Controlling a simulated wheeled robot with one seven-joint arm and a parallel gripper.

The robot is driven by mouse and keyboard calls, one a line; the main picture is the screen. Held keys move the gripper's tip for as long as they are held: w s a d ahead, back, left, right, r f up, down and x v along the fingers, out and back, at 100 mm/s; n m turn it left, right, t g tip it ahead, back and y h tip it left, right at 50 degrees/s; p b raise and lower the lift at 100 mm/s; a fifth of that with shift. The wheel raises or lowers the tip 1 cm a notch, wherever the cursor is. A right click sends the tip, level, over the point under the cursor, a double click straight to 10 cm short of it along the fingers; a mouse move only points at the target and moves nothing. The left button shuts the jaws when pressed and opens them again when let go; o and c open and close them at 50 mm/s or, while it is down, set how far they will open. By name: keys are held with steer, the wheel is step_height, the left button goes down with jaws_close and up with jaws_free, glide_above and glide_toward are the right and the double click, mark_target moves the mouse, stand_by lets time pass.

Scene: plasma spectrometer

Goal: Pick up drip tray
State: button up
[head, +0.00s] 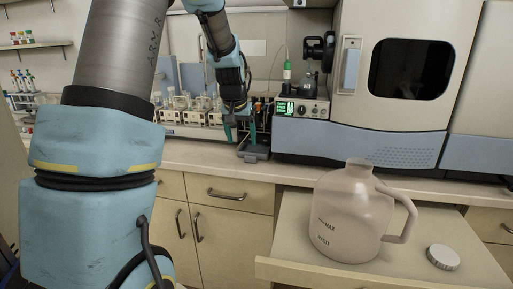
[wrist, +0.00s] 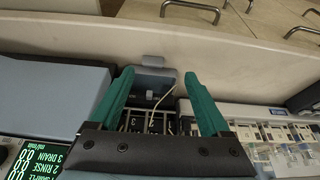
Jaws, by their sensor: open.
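A small grey-blue tray with a front tab, which looks like the drip tray (wrist: 153,73), sits near the front edge of the counter. In the head view the same tray (head: 254,153) lies just below my gripper (head: 241,135), beside the blue-grey instrument base. My gripper (wrist: 159,75) is open and empty, its two green fingers pointing down either side of the tray. A dark slotted part and a pale thin tube show between the fingers. The gap between fingers and tray is hard to judge. The gripper palm hides the tray's back part.
The spectrometer (head: 400,70) with its lit display (head: 286,108) stands right of the tray. A rack of sample vials (head: 187,117) stands left.

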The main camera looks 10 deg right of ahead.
steer(key=shift+o, duration=0.5)
steer(key=shift+w+d+r, duration=0.2)
steer(key=shift+w+d, duration=0.35)
steer(key=shift+d, duration=0.25)
steer(key=p, duration=0.1)
glide_above(250, 157)
steer(key=s, duration=0.2)
steer(key=f, duration=0.5)
steer(key=shift+a, duration=0.35)
steer(key=shift+p+x, duration=1.35)
steer(key=shift+x, duration=1.25)
steer(key=shift+a, duration=0.1)
jaws_close()
